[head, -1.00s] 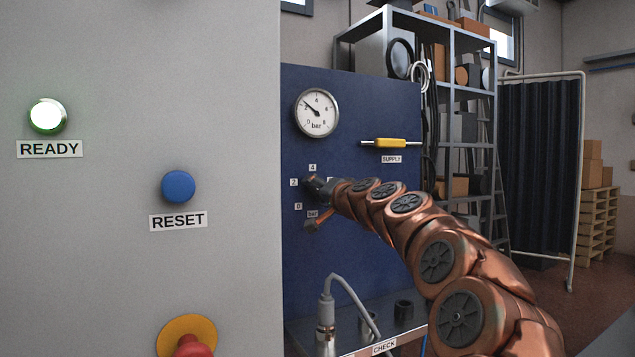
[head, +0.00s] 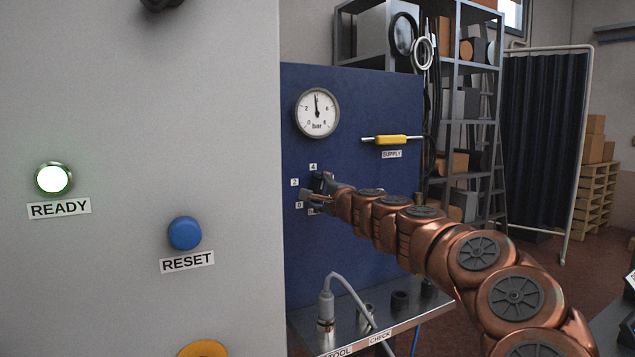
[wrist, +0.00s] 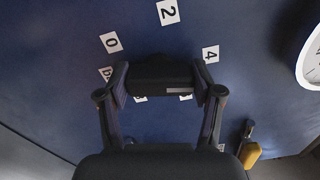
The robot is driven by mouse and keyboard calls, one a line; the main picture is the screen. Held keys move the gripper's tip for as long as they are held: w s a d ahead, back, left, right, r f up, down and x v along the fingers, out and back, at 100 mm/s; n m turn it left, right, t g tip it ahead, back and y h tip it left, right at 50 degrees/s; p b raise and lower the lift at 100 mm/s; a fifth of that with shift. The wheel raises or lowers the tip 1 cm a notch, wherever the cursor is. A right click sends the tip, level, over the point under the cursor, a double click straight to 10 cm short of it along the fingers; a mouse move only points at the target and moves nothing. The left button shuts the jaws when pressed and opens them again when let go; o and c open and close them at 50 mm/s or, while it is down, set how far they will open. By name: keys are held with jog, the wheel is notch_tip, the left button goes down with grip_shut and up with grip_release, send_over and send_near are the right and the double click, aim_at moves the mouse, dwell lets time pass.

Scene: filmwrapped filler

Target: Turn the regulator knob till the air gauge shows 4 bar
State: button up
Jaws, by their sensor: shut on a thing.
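The round white air gauge (head: 317,113) is on the blue panel (head: 360,100) in the head view. Its needle points almost straight up, at about 4 bar; its edge also shows at the right of the wrist view (wrist: 314,62). The black regulator knob (wrist: 160,72) sits between my two fingers in the wrist view, with a short grey mark near its lower right edge. My gripper (wrist: 161,92) is shut on it, one finger at each side. In the head view my gripper (head: 318,190) is at the panel below the gauge and hides most of the knob.
Labels 0 (wrist: 111,42), 2 (wrist: 168,11) and 4 (wrist: 210,54) surround the knob. A yellow supply handle (head: 391,140) is to its upper right. A metal shelf (head: 405,306) juts out below. A grey cabinet with a blue RESET button (head: 185,233) stands close at left.

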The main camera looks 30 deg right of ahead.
jog(key=shift+m+p, duration=0.75)
jog(key=shift+m, duration=0.35)
jog(key=o, duration=1.1)
jog(key=shift+o, duration=0.2)
jog(key=shift+s, duration=0.1)
jog(key=s, duration=1.1)
jog(key=shift+s+a, duration=0.4)
jog(key=shift+a, duration=0.05)
